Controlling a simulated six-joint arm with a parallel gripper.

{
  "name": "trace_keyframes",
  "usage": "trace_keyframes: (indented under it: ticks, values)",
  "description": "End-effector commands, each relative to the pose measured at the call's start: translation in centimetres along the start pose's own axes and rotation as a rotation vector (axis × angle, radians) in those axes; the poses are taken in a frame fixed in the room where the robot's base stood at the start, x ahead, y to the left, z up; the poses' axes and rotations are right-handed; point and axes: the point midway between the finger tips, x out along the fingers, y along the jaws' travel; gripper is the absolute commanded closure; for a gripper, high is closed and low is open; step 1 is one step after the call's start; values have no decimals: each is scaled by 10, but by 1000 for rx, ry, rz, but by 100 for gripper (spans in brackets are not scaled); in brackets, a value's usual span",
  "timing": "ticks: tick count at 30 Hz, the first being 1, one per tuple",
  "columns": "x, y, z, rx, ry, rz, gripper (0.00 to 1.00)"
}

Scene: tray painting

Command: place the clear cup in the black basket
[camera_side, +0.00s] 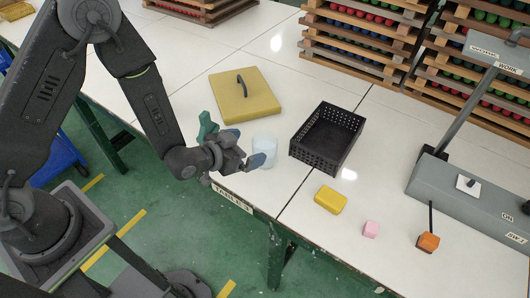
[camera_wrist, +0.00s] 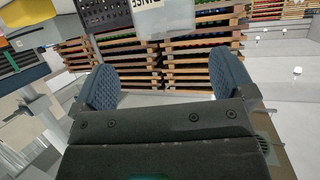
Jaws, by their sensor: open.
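The clear cup (camera_side: 265,147), pale and see-through, stands upright on the white table just beyond my gripper in the side view. My gripper (camera_side: 246,152) is open, with one blue fingertip overlapping the cup's lower front in the picture; I cannot tell whether they touch. The wrist view shows my two blue ribbed fingers (camera_wrist: 165,82) spread wide with nothing held between them. A pale translucent shape at the top of that view seems to be the cup (camera_wrist: 180,48). The black basket (camera_side: 346,153), a perforated open box that looks empty, stands right of the cup.
A yellow board (camera_side: 258,101) with a dark handle lies behind the cup. Wooden racks (camera_side: 355,48) stand behind.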

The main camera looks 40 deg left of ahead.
Motion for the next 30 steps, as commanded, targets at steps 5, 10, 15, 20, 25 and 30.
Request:
trace_keyframes:
  ticks: [5, 10, 15, 20, 25, 30]
  values:
    - [23, 0, 0, 0, -1, 0, 0]
    - [33, -2, 0, -1, -1, -1, 0]
    - [57, -8, 3, -1, -1, -2, 0]
    - [75, -8, 2, 0, -1, -1, 0]
    - [79, -8, 2, 0, -3, -1, 0]
    - [78, -8, 2, 0, -3, -1, 5]
